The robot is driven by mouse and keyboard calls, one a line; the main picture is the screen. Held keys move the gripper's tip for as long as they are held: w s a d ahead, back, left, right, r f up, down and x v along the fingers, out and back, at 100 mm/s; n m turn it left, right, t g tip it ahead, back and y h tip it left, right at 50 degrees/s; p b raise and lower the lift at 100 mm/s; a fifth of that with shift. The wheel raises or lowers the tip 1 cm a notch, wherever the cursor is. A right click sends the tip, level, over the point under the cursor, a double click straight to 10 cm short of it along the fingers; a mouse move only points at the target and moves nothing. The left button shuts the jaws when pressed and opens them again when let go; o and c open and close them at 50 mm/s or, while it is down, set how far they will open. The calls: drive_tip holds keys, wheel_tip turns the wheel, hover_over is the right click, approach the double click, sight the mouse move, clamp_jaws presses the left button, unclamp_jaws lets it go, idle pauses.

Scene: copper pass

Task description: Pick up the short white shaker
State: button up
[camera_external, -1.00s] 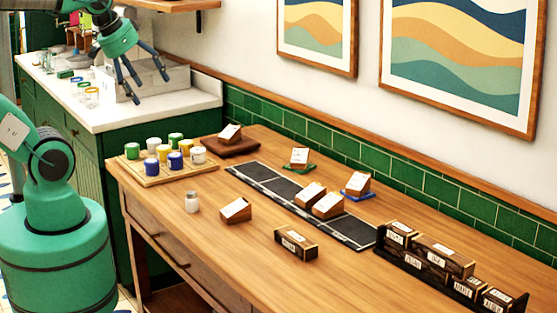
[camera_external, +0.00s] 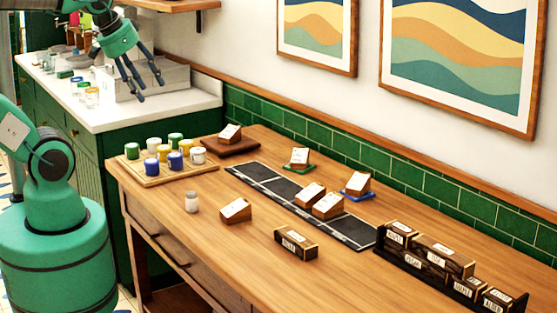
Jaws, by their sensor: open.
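The short white shaker (camera_external: 191,202) stands upright on the wooden table (camera_external: 215,262), near its front left edge. It has a pale body and a greyish top. A wooden block with a white label stands to its right. My gripper (camera_external: 149,90) is open and empty, fingers pointing down. It is high up, above and to the left of the shaker in the picture, in front of the white counter box. It is well apart from the shaker.
A wooden board (camera_external: 150,181) with several coloured cups lies behind the shaker. Labelled wooden blocks (camera_external: 235,209) stand around a dark runner (camera_external: 275,184). A black rack (camera_external: 440,280) of labelled blocks is at the right. The table in front of the shaker's right side is clear.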

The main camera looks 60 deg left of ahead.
drive_tip(key=w+a+f+g, duration=0.2)
drive_tip(key=w+f+g, duration=0.1)
drive_tip(key=w+f, duration=0.75)
drive_tip(key=g, duration=0.3)
hover_over(191, 193)
wheel_tip(191, 193, down, 15)
drive_tip(key=shift+p, duration=0.3)
drive_tip(key=shift+f+b, duration=0.75)
drive_tip(key=shift+f, duration=3.5)
drive_tip(key=shift+f, duration=0.1)
drive_tip(key=shift+f+b, duration=0.75)
drive_tip(key=shift+f, duration=1.8)
